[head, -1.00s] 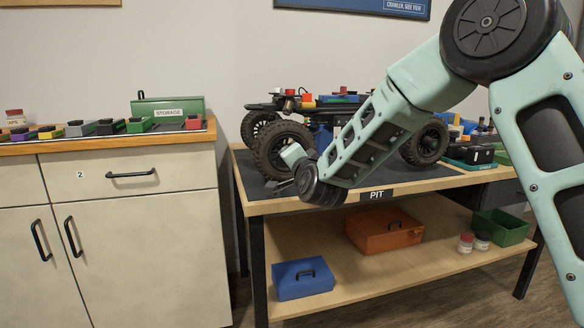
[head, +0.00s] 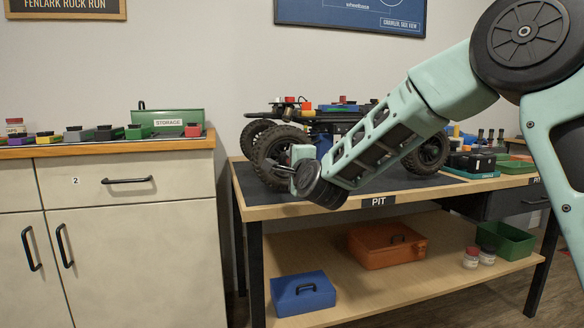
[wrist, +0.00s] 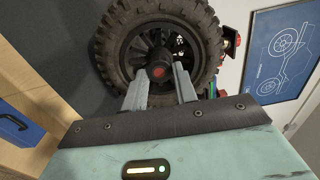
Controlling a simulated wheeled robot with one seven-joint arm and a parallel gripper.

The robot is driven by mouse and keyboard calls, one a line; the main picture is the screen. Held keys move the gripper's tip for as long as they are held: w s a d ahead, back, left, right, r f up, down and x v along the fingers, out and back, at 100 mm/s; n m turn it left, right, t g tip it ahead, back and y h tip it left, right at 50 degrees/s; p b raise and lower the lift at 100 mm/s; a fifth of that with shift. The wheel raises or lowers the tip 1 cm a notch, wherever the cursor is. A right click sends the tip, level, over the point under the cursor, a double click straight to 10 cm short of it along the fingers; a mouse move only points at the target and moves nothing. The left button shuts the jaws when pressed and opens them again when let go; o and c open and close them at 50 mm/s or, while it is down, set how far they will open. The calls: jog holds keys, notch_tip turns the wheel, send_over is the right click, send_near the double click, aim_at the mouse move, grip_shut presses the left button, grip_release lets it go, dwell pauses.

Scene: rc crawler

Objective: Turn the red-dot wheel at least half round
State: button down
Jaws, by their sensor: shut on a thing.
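The crawler's near left wheel (head: 270,150) has a black knobbly tyre and stands at the left end of the pit table. In the wrist view the wheel (wrist: 108,50) fills the top middle, with a red dot (wrist: 158,72) on its dark hub. My gripper (wrist: 161,78) has its two grey fingers on either side of the hub, shut on it. In the head view my gripper (head: 278,170) reaches the wheel's face from the front, and my forearm hides much of the crawler's middle.
The pit table (head: 270,208) carries bottles and boxes at right. Its lower shelf holds a blue box (head: 303,300), an orange box (head: 372,258) and a green bin (head: 508,240). A cabinet (head: 130,240) with small blocks stands at left, a gap away.

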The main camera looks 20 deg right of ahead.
dwell(0.4)
jog(key=c, duration=1.1)
grip_release()
jog(key=s+p, duration=0.2)
jog(key=s, duration=1.5)
jog(key=shift+s, duration=0.25)
